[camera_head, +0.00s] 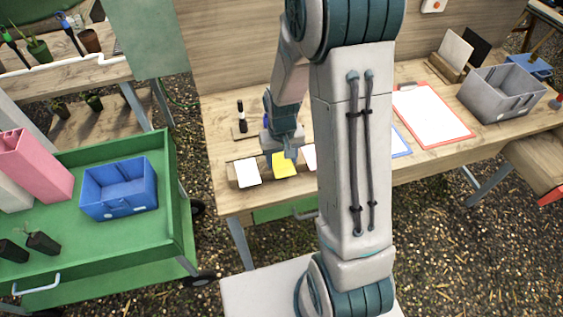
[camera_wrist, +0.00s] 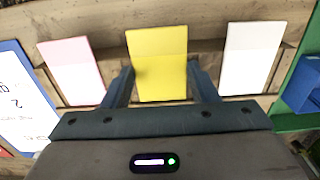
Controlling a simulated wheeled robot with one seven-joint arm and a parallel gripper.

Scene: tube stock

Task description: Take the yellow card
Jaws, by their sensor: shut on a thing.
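The yellow card (camera_head: 284,165) stands tilted on the wooden bench (camera_head: 237,203), near its front edge. It also shows in the wrist view (camera_wrist: 158,62), upright between a pink card (camera_wrist: 73,72) on the left and a white card (camera_wrist: 250,58) on the right. My gripper (camera_wrist: 160,84) has one finger at each side edge of the yellow card and is shut on it. In the head view my gripper (camera_head: 284,148) comes down just behind the card and hides part of it. The card's lower end sits at a wooden holder.
The white card (camera_head: 247,173) stands close on the left. A clipboard (camera_head: 432,116) and a grey crate (camera_head: 502,92) lie to the right on the bench. A green cart (camera_head: 172,215) with a blue bin (camera_head: 119,189) stands at the left.

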